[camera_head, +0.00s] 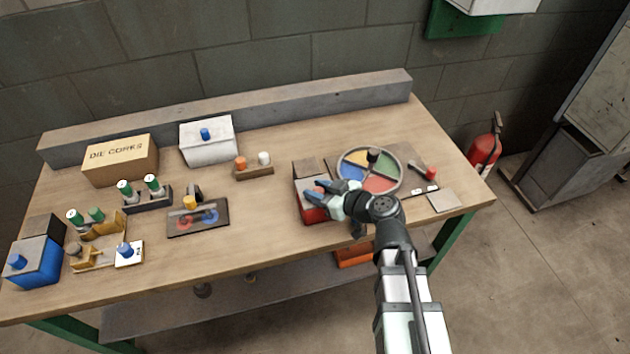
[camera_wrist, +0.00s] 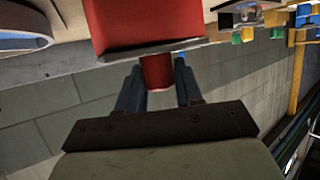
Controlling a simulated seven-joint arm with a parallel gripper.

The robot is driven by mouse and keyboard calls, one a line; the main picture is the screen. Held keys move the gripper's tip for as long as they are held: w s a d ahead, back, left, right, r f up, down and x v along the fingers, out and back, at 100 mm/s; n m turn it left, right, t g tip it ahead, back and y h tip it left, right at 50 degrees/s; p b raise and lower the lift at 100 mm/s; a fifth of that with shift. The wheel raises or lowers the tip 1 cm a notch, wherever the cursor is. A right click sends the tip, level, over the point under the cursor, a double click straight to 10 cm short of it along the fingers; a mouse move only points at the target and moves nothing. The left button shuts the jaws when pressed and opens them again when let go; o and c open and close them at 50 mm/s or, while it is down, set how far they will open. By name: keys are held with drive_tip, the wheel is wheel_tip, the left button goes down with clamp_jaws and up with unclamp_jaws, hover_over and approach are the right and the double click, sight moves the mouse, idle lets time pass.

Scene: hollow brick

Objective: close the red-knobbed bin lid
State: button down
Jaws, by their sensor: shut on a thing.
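The red bin (camera_head: 314,214) stands near the front edge of the bench, right of the middle. In the wrist view its red surface (camera_wrist: 145,20) fills the top centre, with a grey edge along it. The red knob (camera_wrist: 156,72) sticks out beside that edge, between my two fingers. My gripper (camera_head: 318,190) has blue fingertips and is shut on the red knob (camera_wrist: 156,72). In the head view my gripper covers the knob and part of the bin top. I cannot tell how far the lid is open.
A round coloured tray (camera_head: 380,184) stands close to the right of my gripper. A white bin with a blue knob (camera_head: 208,149), a cardboard box (camera_head: 121,161) and a blue bin (camera_head: 38,268) stand farther left.

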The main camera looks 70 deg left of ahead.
drive_tip(key=shift+d, duration=0.25)
drive_tip(key=c, duration=1.1)
unclamp_jaws()
drive_tip(key=o, duration=0.3)
drive_tip(key=v, duration=0.7)
drive_tip(key=shift+d, duration=0.15)
drive_tip(key=shift+w, duration=0.2)
